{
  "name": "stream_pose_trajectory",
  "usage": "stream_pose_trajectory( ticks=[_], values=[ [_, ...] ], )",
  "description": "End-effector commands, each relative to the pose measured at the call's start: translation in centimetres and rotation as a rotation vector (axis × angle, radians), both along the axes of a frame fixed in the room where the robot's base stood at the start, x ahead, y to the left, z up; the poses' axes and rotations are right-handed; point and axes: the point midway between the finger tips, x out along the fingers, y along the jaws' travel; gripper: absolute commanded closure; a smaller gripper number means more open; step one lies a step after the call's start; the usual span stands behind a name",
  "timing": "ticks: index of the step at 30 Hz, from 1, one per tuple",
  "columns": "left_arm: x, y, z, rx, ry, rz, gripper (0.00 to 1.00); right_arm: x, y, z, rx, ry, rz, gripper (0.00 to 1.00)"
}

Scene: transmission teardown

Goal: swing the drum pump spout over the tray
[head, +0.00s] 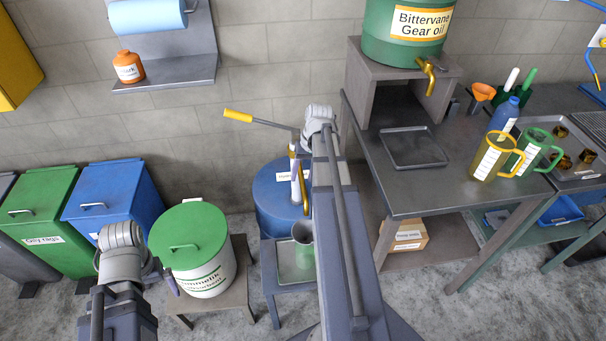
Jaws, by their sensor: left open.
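The drum pump stands on the blue drum (272,205). Its pale column (294,175) is upright, and its lever with a yellow grip (238,115) points left. A yellow pipe, seemingly the spout (305,187), shows beside the column; my right arm partly covers this area. A grey tray (287,272) lies on a low stand in front of the drum, with a green jug (303,252) on it. My left gripper (168,280) is open and empty beside the green-lidded bin. My right wrist is above the pump; its fingers cannot be made out.
The green-lidded white bin (203,278) stands on a low stool left of the tray stand. Blue (112,200) and green (40,220) bins line the wall. The workbench (405,195) at right holds an empty dark tray (413,147), jugs and an oil drum.

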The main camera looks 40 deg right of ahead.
Motion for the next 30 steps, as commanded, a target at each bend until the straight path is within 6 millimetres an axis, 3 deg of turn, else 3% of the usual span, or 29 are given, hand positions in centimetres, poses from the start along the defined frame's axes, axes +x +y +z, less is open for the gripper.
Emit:
stream_pose_trajectory(
  ticks=[13,30],
  values=[
    [0.0,0.0,1.1,0.0,0.0,0.0,0.0,-0.1,-0.1,1.1,0.0,0.0,0.0,0.48],
    [0.0,0.0,7.6,0.0,0.0,0.0,0.0,-0.8,-1.2,7.6,0.0,0.0,0.0,0.48]
  ],
)
